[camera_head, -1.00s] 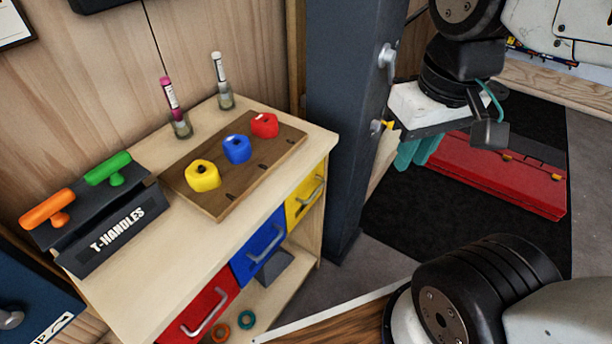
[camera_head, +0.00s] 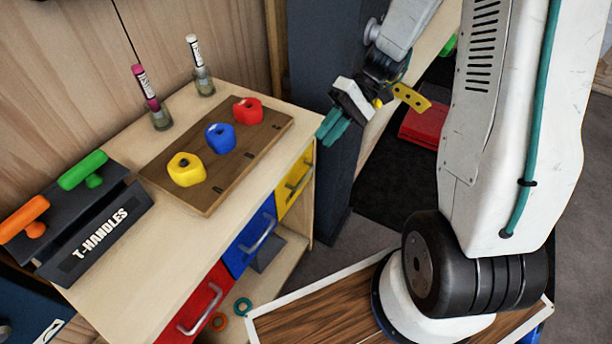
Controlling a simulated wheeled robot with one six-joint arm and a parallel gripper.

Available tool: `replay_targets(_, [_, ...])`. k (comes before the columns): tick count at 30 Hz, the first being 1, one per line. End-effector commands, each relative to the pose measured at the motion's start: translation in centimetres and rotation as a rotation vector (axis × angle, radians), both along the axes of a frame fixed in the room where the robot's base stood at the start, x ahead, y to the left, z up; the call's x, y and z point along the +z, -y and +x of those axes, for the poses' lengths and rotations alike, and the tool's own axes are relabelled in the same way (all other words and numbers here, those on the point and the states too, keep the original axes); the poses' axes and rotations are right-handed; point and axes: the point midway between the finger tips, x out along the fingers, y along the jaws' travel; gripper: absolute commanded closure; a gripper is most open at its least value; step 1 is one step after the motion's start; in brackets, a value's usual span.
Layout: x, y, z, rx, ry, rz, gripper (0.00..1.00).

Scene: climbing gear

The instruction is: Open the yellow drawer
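The yellow drawer (camera_head: 290,199) is the rightmost of a row of drawers in the front of the wooden cabinet. It looks shut, flush with the cabinet front, and has a grey bar handle (camera_head: 300,182). My gripper (camera_head: 332,129), with teal fingers, hangs above and to the right of this drawer, in front of the dark post. It appears apart from the handle and holds nothing that I can see. The fingers overlap in this view, so their opening is unclear.
A blue drawer (camera_head: 247,240) and a red drawer (camera_head: 200,306) are to the left. A board (camera_head: 217,185) with yellow, blue and red holds lies on the cabinet top (camera_head: 150,235). The dark post (camera_head: 325,185) stands right beside the cabinet. A yellow holed piece (camera_head: 411,97) shows beside my wrist.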

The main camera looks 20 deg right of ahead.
Motion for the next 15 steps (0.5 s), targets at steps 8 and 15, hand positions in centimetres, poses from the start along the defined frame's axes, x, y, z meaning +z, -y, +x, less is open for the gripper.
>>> replay_targets(8, [-10.3, 2.7, 3.4, -0.208, 0.022, 0.28, 0.8])
replay_targets(15, [-17.0, 4.2, 4.1, -0.364, 0.076, 0.402, 0.8])
